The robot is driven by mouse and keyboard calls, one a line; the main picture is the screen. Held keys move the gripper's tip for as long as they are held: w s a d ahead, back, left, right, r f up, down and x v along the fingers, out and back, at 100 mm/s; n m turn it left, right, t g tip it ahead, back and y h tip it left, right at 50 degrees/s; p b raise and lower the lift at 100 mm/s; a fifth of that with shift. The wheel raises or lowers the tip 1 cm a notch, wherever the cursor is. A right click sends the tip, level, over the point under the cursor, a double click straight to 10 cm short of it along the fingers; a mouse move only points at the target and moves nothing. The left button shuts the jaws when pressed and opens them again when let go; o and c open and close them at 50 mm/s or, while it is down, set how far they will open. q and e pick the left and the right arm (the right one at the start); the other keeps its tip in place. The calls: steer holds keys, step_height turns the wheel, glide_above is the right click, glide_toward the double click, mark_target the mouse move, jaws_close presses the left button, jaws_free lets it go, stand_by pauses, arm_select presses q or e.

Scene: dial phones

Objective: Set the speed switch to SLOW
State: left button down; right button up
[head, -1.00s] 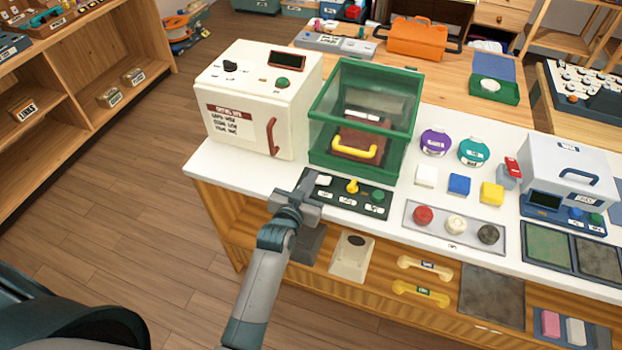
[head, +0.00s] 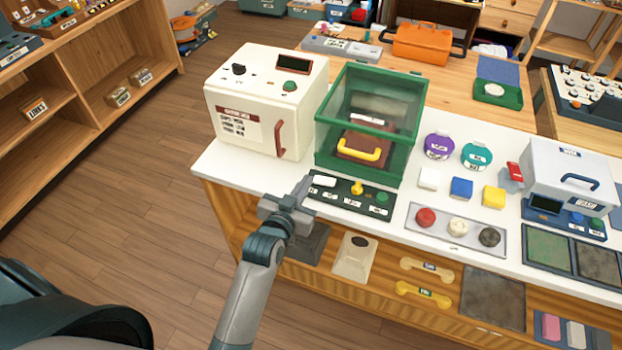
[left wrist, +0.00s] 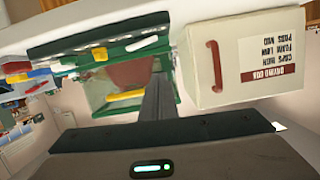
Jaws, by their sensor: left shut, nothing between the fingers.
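A dark control panel (head: 340,199) lies on the white counter in front of a green-framed clear box (head: 370,120). It carries a white switch (head: 324,181) at its left end, a yellow lever (head: 357,188) in the middle and a green knob (head: 381,197) at the right. Small labels sit below them, too small to read. My left gripper (head: 303,187) is shut and empty, just off the panel's left end near the white switch. In the left wrist view, upside down, the panel (left wrist: 100,36) shows at the top and my closed fingers (left wrist: 158,90) point toward it. My right gripper is not in view.
A cream oven-like box (head: 265,105) with a red handle stands behind left of my gripper. Coloured blocks, jars and a tray of round knobs (head: 457,230) fill the counter to the right. The counter's front edge lies below the panel.

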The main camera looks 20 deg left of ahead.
arm_select(q)
steer(key=shift+b+v, duration=0.3)
steer(key=shift+v, duration=1.5)
steer(key=shift+a, duration=0.1)
steer(key=s+d+f+g+b, duration=0.15)
steer(key=s+f, duration=0.25)
steer(key=f, duration=0.9)
steer(key=s+f+g+h, duration=0.1)
steer(key=s+f+g, duration=0.3)
steer(key=f, duration=0.9)
steer(key=s+d+f+g+b, duration=0.1)
steer(key=s+f, duration=0.4)
steer(key=f, duration=0.8)
steer(key=s+a+f+m+g+b, duration=0.15)
steer(key=s+f+g, duration=0.25)
steer(key=s+f, duration=1.05)
steer(key=s+a+f+g, duration=0.2)
steer(key=s+a+f, duration=0.1)
steer(key=s, duration=0.8)
steer(key=s+a+f+g+y+b, duration=0.1)
steer(key=s+a+f, duration=0.2)
steer(key=s, duration=0.8)
step_height(320, 180, down, 2)
steer(key=shift+f+g, duration=0.25)
steer(key=shift+g, duration=0.1)
